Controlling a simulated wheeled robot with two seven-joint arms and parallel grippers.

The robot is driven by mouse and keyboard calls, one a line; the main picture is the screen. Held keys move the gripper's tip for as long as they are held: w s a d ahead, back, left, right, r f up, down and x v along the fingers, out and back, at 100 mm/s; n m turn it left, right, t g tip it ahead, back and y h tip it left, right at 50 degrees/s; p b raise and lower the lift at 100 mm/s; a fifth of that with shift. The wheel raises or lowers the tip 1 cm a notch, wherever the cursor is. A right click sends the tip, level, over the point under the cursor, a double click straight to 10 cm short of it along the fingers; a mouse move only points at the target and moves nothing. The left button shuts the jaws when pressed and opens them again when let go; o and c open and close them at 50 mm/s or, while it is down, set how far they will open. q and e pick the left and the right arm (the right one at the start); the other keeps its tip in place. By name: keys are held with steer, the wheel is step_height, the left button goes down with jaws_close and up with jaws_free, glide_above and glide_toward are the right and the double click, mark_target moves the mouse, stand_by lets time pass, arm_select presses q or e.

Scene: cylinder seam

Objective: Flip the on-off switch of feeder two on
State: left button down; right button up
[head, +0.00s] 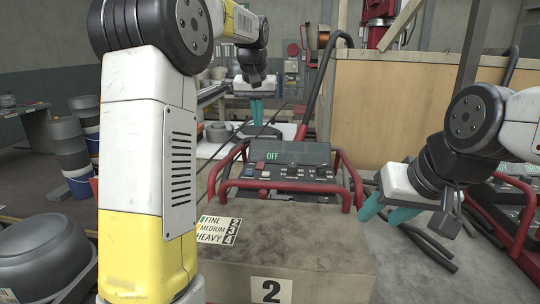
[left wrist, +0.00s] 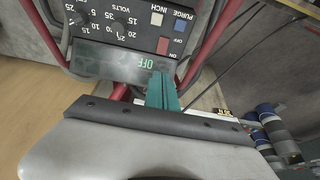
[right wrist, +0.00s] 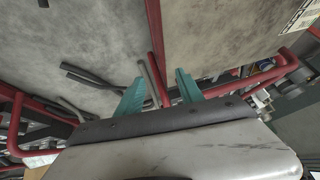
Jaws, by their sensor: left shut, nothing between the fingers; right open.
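The feeder marked 2 has a red tube frame, a dark control panel (head: 290,178) and a display (head: 272,156) reading OFF. The display also shows in the left wrist view (left wrist: 148,63). A red switch (left wrist: 163,46) sits beside the display, with its ON and OFF lettering near it; it is small in the head view (head: 260,166). My left gripper (head: 257,112) is shut and empty, above and behind the panel. In its wrist view the teal fingers (left wrist: 162,92) overlap the display's edge, below the red switch. My right gripper (head: 386,208) is open and empty, right of the feeder.
A block (head: 300,225) with a "2" plate (head: 271,291) and a FINE, MEDIUM, HEAVY label (head: 217,229) stands in front of the panel. Another red-framed feeder (head: 515,205) is at the right. Dark cables (head: 430,245) lie between them. A wooden crate (head: 395,110) stands behind.

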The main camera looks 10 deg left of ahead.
mark_target(261, 162)
arm_select(q)
steer(key=shift+f, duration=0.1)
steer(key=x, duration=1.3)
steer(key=shift+s+f, duration=0.2)
steer(key=shift+f, duration=0.3)
steer(key=shift+f, duration=0.2)
steer(key=shift+s+r, duration=0.15)
steer(key=shift+s, duration=0.6)
